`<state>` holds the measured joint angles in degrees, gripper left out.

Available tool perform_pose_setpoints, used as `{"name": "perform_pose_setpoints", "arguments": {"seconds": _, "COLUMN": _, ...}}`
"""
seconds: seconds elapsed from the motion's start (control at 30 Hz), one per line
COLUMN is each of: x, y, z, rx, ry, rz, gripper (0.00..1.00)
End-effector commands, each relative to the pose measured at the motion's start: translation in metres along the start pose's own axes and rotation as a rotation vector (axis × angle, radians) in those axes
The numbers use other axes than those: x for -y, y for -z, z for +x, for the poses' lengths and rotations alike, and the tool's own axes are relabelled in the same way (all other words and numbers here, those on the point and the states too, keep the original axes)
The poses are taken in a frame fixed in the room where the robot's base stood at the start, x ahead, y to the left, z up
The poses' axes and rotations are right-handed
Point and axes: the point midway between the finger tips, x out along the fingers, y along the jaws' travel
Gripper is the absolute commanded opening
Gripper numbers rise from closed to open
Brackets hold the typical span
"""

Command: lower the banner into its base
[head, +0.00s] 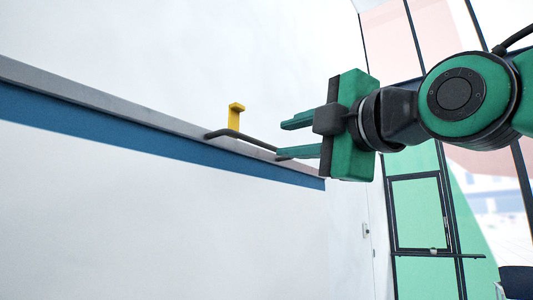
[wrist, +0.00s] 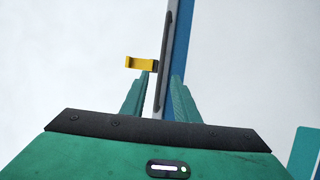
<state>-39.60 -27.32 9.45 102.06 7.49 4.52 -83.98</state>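A large white panel (head: 150,210) with a blue band (head: 130,135) and a grey top edge (head: 90,98) fills the left of the head view; it may be the banner, but I cannot tell. A dark bar handle (head: 240,137) runs along its top edge. My gripper (head: 282,140) is open, its green fingers pointing left at the handle's right end. In the wrist view, the dark bar (wrist: 163,65) lies ahead, between the lines of the two fingers (wrist: 160,82). I see no clear grip on it. I cannot make out a base in either view.
A yellow hooked piece (head: 236,116) stands up at the top edge beside the handle; it also shows left of the bar in the wrist view (wrist: 141,64). Behind my arm are a dark-framed green and pink glazed wall (head: 418,210) and a dark chair (head: 516,281).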

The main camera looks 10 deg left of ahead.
Motion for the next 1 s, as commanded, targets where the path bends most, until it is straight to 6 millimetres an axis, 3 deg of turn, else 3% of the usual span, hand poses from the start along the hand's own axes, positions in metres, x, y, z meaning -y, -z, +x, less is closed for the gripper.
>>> {"name": "perform_pose_setpoints", "arguments": {"seconds": 0.6, "x": 0.003, "y": -0.002, "z": 0.088, "rx": 0.002, "ry": 0.005, "rz": 0.003, "gripper": 0.28}}
{"name": "perform_pose_setpoints", "arguments": {"seconds": 1.0, "x": 0.002, "y": -0.002, "z": 0.104, "rx": 0.003, "ry": 0.003, "rz": 0.002, "gripper": 0.28}}
